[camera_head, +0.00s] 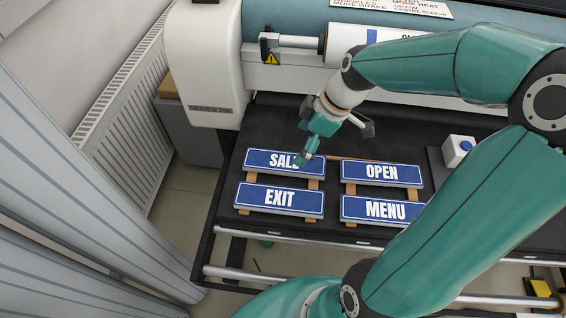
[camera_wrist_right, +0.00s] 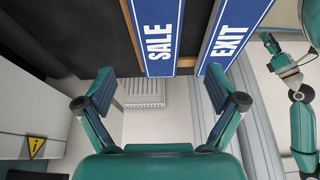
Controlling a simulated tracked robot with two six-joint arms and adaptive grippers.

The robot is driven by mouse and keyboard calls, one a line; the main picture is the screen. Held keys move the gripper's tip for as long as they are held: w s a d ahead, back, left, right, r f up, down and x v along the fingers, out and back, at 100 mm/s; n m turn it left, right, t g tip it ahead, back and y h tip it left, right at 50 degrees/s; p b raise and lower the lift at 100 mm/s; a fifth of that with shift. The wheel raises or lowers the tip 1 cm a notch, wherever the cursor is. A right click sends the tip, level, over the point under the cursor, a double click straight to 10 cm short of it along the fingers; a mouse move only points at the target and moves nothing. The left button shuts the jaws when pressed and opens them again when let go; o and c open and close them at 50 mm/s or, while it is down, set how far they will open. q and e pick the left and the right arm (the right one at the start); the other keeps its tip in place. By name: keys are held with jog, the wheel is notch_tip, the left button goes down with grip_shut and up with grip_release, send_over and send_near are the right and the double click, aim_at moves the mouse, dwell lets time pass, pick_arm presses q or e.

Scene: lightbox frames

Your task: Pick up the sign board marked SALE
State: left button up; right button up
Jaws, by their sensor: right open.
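The SALE sign board (camera_head: 262,159), blue with white letters and a white border, lies at the far left of the group of signs. My right gripper (camera_head: 309,158) is over its right end and partly covers its last letter. In the right wrist view the SALE board (camera_wrist_right: 160,35) extends up from between the two spread fingers of the empty right gripper (camera_wrist_right: 158,90). I cannot tell whether a finger touches the board. Part of my left arm, with what looks like its gripper (camera_wrist_right: 270,42), shows at the right of the wrist view; its jaws are unclear.
The EXIT (camera_head: 280,199), OPEN (camera_head: 382,173) and MENU (camera_head: 385,209) boards lie close by on wooden strips. The black table (camera_head: 229,225) has bare room around them. A roller machine (camera_head: 215,60) stands behind, and a white block (camera_head: 457,150) sits at right.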

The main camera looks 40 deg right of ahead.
aim_at(286, 162)
jog(key=shift+p+x, duration=0.5)
jog(key=shift+x, duration=3.45)
jog(key=shift+w, duration=0.1)
jog(key=c, duration=1.3)
jog(key=shift+r, duration=0.1)
